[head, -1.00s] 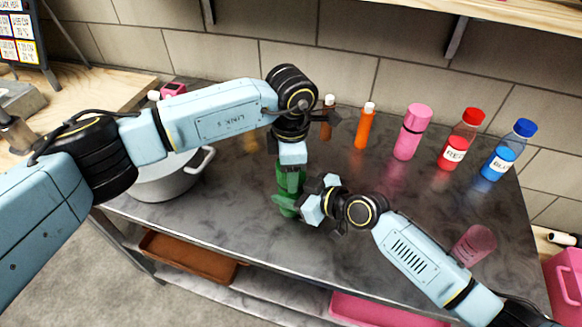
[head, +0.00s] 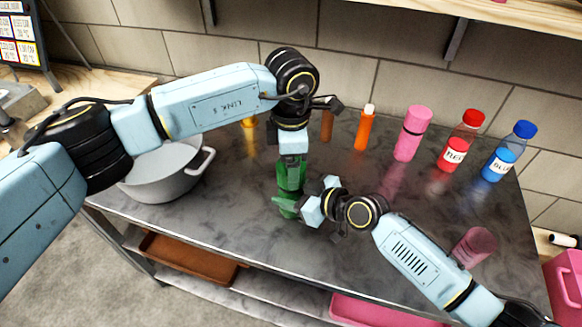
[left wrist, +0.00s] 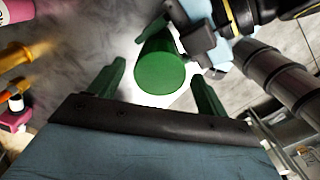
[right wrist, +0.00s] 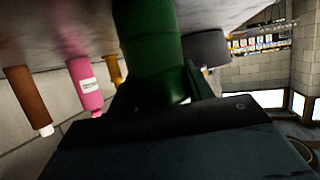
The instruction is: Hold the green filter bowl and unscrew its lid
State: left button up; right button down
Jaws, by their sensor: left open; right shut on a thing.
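The green filter bowl (head: 290,176) stands upright near the middle of the grey worktop in the head view, partly hidden by my two grippers. My right gripper (right wrist: 157,76) is shut on the side of the bowl, low down; the green body (right wrist: 150,40) rises between its fingers in the right wrist view. My left gripper (left wrist: 159,72) points down from above and is open. Its green fingers stand on either side of the round green lid (left wrist: 160,72) in the left wrist view, with gaps to both. The seam between lid and bowl is hidden.
A grey pot (head: 165,178) stands at left. An orange bottle (head: 365,128), a pink bottle (head: 412,134), a red bottle (head: 461,142) and a blue bottle (head: 508,152) line the back. A pink tumbler (head: 474,246) is at right. The front middle is clear.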

aim_at(291, 194)
pick_arm(q)
jog(key=shift+r, duration=0.75)
jog(key=shift+c, duration=0.4)
jog(key=m, duration=0.1)
jog(key=r+m, duration=0.1)
jog(key=m, duration=0.2)
jog(key=shift+r, duration=0.35)
jog(key=m, duration=0.1)
jog(key=r+m, duration=0.1)
jog(key=m, duration=0.2)
jog(key=shift+r+m, duration=0.3)
jog(key=shift+f, duration=4)
jog(key=c, duration=1)
jog(key=n, duration=0.9)
jog(key=shift+n, duration=0.4)
